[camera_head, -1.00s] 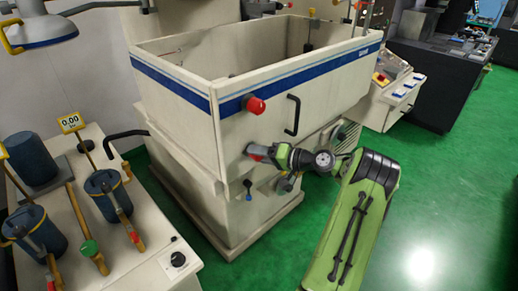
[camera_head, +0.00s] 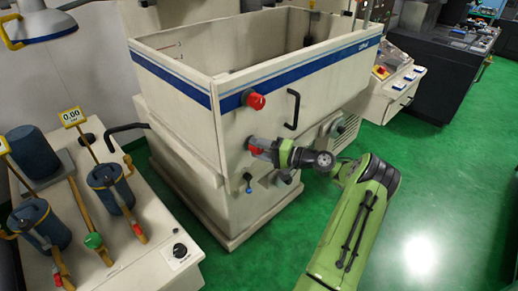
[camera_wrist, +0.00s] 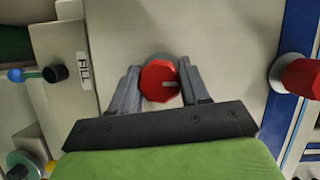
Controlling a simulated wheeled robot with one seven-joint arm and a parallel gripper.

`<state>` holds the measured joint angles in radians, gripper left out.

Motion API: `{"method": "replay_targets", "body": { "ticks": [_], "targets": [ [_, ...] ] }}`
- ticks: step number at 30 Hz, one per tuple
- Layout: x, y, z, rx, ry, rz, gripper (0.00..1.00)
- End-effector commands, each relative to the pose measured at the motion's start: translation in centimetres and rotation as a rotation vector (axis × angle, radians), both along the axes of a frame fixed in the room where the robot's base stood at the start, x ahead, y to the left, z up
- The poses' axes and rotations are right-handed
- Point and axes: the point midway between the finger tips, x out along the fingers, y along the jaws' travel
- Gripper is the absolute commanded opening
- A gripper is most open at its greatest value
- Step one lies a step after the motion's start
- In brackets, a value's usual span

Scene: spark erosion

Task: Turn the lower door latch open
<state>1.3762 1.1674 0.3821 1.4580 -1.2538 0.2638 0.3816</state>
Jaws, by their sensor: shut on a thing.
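The lower door latch is a red faceted knob (camera_wrist: 160,82) with a pale mark on its face, low on the front of the cream machine tank (camera_head: 178,105). In the wrist view my gripper (camera_wrist: 160,84) is shut on this knob, one grey finger on each side.
A black door handle (camera_head: 292,109) stands out right of the upper knob. A cream bench (camera_head: 150,272) with blue canisters stands at the left. Green floor (camera_head: 440,200) is open at the right.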

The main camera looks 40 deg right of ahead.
Motion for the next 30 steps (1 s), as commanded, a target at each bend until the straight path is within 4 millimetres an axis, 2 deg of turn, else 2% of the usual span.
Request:
{"method": "replay_targets", "body": {
  "ticks": [5, 6, 10, 20, 23, 30],
  "targets": [
    [0.0, -0.1, 0.1, -0.003, -0.004, -0.004, 0.15],
    [0.0, -0.1, 0.1, -0.003, -0.004, -0.004, 0.49],
    [0.0, -0.1, 0.1, -0.002, -0.003, -0.004, 0.68],
    [-0.4, -0.3, 0.0, -0.002, -0.001, -0.004, 0.70],
    [-1.9, -1.0, 0.0, -0.002, 0.001, -0.006, 0.70],
    [-8.1, -3.8, 0.4, -0.004, -0.002, -0.009, 0.70]
  ]
}}
